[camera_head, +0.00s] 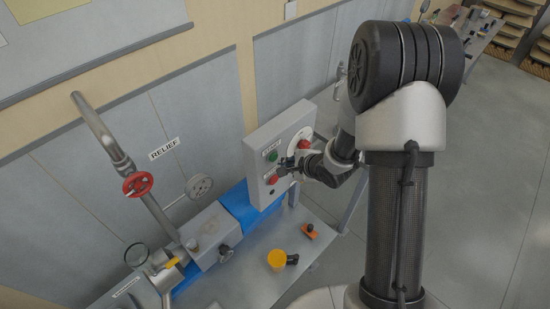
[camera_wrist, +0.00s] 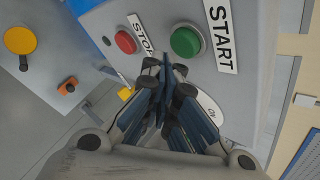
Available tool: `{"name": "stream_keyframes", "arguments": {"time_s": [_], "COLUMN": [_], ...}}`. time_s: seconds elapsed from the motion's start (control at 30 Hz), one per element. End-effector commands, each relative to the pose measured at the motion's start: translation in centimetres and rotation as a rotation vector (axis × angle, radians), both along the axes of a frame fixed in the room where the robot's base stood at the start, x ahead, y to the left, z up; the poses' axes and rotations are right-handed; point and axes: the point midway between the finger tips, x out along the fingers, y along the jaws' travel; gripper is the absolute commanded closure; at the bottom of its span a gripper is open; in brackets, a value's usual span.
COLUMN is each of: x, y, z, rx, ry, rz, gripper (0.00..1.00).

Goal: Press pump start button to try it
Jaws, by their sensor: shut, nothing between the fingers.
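The green START button (camera_wrist: 186,42) sits on a light grey control box (camera_head: 257,171), beside its START label (camera_wrist: 221,35). It also shows in the head view (camera_head: 272,156). The red STOP button (camera_wrist: 125,42) is next to it, below it on the box in the head view (camera_head: 273,179). My gripper (camera_wrist: 170,75) is shut and empty, its fingertips in front of the box face near the two buttons. In the wrist view the tips lie just below the green button and appear apart from it. Part of the STOP label is hidden behind the fingers.
A red knob (camera_head: 304,144) on a white round plate is on the box's right side. A bench (camera_head: 237,287) below carries a yellow-topped item (camera_head: 277,259) and an orange item (camera_head: 309,231). A red valve wheel (camera_head: 138,184) and gauge (camera_head: 199,187) stand left. Open floor lies right.

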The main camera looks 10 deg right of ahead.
Motion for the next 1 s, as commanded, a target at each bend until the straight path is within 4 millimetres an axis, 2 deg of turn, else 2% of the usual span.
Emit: {"name": "stream_keyframes", "arguments": {"time_s": [1.0], "x": [0.70], "y": [0.49], "z": [0.00], "rx": [0.001], "ry": [0.000], "rz": [-0.001], "gripper": [1.00]}}
